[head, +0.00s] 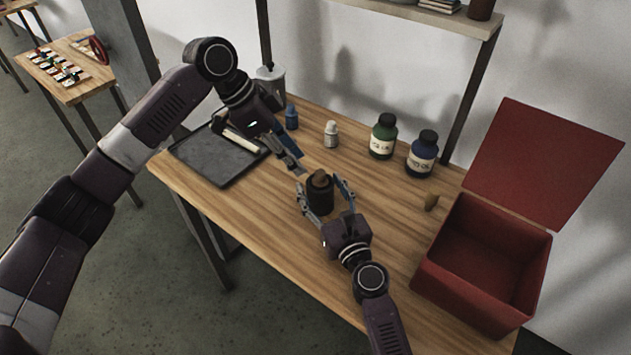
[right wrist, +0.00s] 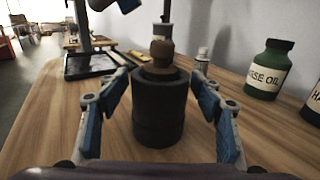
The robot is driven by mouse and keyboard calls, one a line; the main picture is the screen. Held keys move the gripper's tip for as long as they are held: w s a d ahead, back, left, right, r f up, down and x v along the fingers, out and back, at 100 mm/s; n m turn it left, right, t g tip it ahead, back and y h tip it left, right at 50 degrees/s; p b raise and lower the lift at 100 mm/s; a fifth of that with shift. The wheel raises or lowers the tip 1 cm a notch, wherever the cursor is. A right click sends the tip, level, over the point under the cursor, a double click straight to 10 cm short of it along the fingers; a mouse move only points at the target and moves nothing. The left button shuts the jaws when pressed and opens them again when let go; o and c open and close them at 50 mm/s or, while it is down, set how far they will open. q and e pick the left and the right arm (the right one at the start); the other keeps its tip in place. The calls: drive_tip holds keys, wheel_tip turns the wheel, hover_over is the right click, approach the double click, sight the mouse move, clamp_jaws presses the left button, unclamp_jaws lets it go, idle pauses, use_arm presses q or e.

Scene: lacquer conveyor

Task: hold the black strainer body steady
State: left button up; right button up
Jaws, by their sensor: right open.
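The black strainer body (head: 319,198) stands upright on the wooden table, with a brown rounded piece (head: 320,180) at its top. My right gripper (head: 322,188) is open, with one finger on each side of the body. In the right wrist view the black strainer body (right wrist: 158,112) is between the blue-padded fingers, with a visible gap on both sides. My left gripper (head: 293,157) is above the table, just behind and left of the body. Its fingers are seen edge-on, so I cannot tell their opening.
A dark tray (head: 205,165) with a pale-handled tool lies at the left. A blue bottle (head: 291,117), a white bottle (head: 331,134), a green jar (head: 383,137) and a dark blue jar (head: 422,153) stand behind. An open red box (head: 470,300) is at the right.

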drive_tip(key=shift+x, duration=2.7)
drive_tip(key=c, duration=1.6)
clamp_jaws()
